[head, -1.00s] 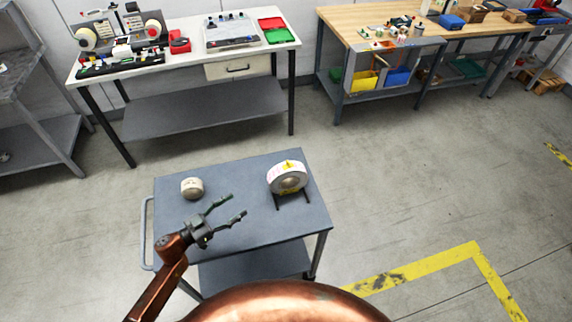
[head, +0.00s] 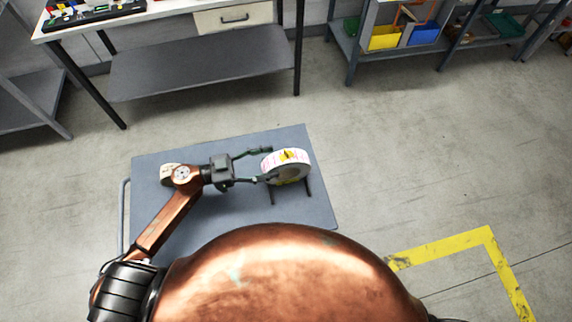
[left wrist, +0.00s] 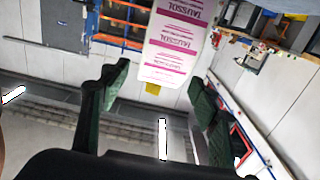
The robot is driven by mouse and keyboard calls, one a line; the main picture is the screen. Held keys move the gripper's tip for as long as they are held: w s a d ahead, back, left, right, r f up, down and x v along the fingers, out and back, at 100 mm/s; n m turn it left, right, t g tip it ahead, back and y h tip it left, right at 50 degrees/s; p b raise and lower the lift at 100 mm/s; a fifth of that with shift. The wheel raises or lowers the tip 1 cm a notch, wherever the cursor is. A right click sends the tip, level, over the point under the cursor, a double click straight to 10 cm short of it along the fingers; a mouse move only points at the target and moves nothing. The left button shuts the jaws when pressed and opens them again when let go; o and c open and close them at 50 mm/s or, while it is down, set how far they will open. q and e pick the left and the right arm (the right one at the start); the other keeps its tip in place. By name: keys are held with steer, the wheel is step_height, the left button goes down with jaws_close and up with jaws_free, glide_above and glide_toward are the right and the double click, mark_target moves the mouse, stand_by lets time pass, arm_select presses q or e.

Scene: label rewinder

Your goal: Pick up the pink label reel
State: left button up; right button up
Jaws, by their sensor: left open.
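The pink label reel (head: 291,156), white with pink print and a yellow mark, stands upright on a small dark stand (head: 308,187) on the grey cart top. In the left wrist view the reel (left wrist: 176,38) shows as a pink-printed label strip ahead of the fingers, at the upper middle. My left gripper (head: 264,166) is open at the reel's left side, its fingertips at the reel's near edge. In the left wrist view the two fingers (left wrist: 160,85) are apart with the strip above the gap. I cannot tell whether they touch it. My right gripper is not in view.
The grey cart (head: 240,137) has a handle on its left. A white workbench (head: 170,18) and shelved benches stand behind. Yellow floor tape (head: 445,246) lies at right; the floor around is clear.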

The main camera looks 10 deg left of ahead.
mark_target(281, 160)
arm_select(q)
steer(key=x, duration=0.4)
steer(key=shift+d+f, duration=0.2)
steer(key=shift+f, duration=0.05)
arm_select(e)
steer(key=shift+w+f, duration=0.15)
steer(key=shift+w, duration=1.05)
arm_select(q)
steer(key=shift+c, duration=0.2)
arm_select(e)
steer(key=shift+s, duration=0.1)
arm_select(q)
steer(key=c, duration=0.5)
jaws_close()
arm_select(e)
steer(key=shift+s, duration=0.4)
arm_select(q)
steer(key=shift+r, duration=0.1)
